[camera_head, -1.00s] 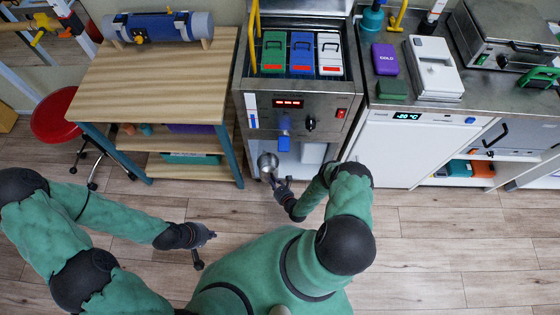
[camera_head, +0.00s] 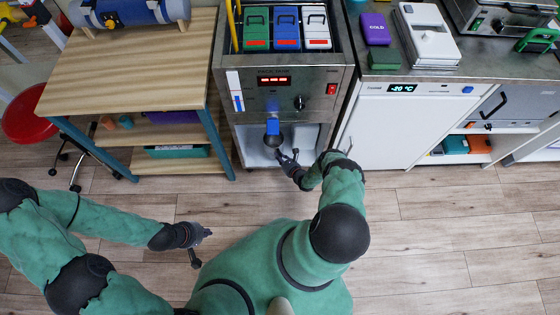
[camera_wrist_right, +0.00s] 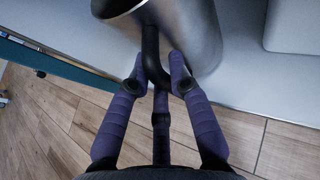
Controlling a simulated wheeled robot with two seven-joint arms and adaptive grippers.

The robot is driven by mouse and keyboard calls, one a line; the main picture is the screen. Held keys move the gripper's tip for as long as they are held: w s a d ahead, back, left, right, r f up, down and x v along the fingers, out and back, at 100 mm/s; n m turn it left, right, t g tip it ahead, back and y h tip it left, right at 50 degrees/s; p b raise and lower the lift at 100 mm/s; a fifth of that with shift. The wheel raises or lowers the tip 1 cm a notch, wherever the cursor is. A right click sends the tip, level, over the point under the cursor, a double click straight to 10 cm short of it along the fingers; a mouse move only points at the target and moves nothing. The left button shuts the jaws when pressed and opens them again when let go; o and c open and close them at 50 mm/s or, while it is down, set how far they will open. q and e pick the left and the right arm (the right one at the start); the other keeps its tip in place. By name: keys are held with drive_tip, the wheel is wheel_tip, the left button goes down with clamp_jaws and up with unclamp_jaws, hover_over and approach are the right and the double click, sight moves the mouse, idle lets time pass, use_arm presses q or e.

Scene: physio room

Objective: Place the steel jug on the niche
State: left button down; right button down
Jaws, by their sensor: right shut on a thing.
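The steel jug (camera_wrist_right: 196,38) has a dark handle (camera_wrist_right: 152,50). My right gripper (camera_wrist_right: 157,72) is shut on that handle, with fingers on both sides. In the head view the jug (camera_head: 272,142) is at the niche (camera_head: 254,152), just under the blue tap (camera_head: 272,127), which partly hides it. My right gripper (camera_head: 286,158) reaches in from the front. I cannot tell whether the jug's base touches the niche floor. My left gripper (camera_head: 200,245) is empty, over the wooden floor, with its fingers apart.
The steel machine (camera_head: 315,92) holds green, blue and white packs on top. A wooden table (camera_head: 140,65) stands to its left, a white freezer (camera_head: 390,125) to its right. A red stool (camera_head: 28,115) is at far left. The floor in front is clear.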

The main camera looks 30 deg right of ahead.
wheel_tip(320, 180, down, 4)
drive_tip(key=shift+d+r+b, duration=0.1)
drive_tip(key=shift+r+b, duration=0.15)
drive_tip(key=shift+b, duration=0.7)
drive_tip(key=shift+w+r, duration=0.1)
drive_tip(key=c, duration=1.1)
unclamp_jaws()
drive_tip(key=shift+c, duration=0.2)
